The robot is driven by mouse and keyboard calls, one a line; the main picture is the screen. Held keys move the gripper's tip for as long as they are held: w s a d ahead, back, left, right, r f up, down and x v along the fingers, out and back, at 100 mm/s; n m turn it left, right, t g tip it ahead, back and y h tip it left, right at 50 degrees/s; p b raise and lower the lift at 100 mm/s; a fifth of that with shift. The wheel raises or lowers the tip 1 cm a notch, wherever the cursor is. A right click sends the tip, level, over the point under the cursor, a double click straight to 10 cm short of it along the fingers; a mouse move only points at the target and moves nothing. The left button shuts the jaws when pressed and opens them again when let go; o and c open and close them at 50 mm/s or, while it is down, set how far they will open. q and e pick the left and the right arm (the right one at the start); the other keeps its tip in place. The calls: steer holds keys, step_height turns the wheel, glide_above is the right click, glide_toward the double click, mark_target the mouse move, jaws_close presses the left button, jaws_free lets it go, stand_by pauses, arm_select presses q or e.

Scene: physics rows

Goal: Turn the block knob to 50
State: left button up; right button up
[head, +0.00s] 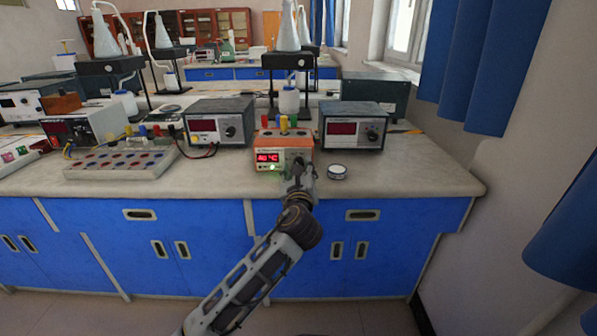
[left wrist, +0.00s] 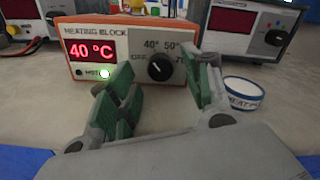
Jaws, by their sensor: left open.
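The orange heating block (head: 283,142) stands on the bench, its white front facing me. In the left wrist view the heating block (left wrist: 115,22) shows a red "40 °C" display (left wrist: 93,50) and a lit green button (left wrist: 104,73). Its black knob (left wrist: 160,68) sits right of the display, below the marks OFF, 40° and 50°. I cannot tell surely where its pointer aims. My left gripper (head: 298,168) is in front of the block's right side. In the wrist view the left gripper (left wrist: 160,92) is open, green-padded fingers apart, the knob visible between them. No contact is clear. My right gripper is out of view.
Grey meters stand on the left (head: 219,121) and right (head: 352,125). The bench's right front is clear.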

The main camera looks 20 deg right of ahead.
arm_select(q)
steer(key=shift+x, duration=0.8)
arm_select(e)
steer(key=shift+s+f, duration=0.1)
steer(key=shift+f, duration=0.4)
